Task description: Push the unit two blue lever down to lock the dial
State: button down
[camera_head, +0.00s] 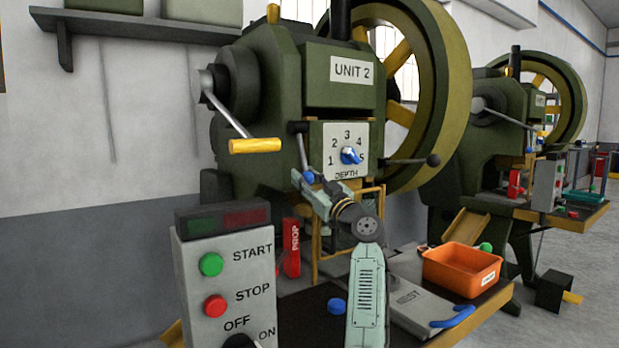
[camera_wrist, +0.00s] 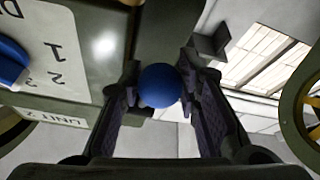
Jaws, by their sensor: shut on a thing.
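Unit 2 is the large green press (camera_head: 340,75) in the head view. Its white depth plate (camera_head: 332,134), numbered 1 to 5, carries a blue dial knob (camera_head: 350,156). The knob also shows at the left edge of the wrist view (camera_wrist: 12,62). The lever (camera_head: 302,148) hangs down along the left side of the plate from a dark pivot, with a blue ball (camera_head: 308,177) at its lower end. My gripper (camera_head: 305,180) is at that ball. In the wrist view, the fingers are shut on the blue ball (camera_wrist: 160,86), one on each side. The fingers hide the ball's sides.
A yellow-handled crank (camera_head: 255,146) sticks out left of the plate. A black-knobbed rod (camera_head: 432,160) sticks out right. Below stand a control box (camera_head: 225,280) with START and STOP buttons, a red PROP block (camera_head: 291,248) and an orange bin (camera_head: 462,269). A second press stands behind right.

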jog(key=shift+w+a+f, duration=0.35)
jog(key=shift+a, duration=0.05)
jog(key=c, duration=1.5)
grip_release()
jog(key=o, duration=0.3)
jog(key=shift+r, duration=0.15)
jog(key=shift+d, duration=0.1)
jog(key=shift+s+d, duration=0.1)
jog(key=v, duration=1.1)
jog(key=shift+s+d, duration=0.25)
jog(key=shift+s, duration=0.05)
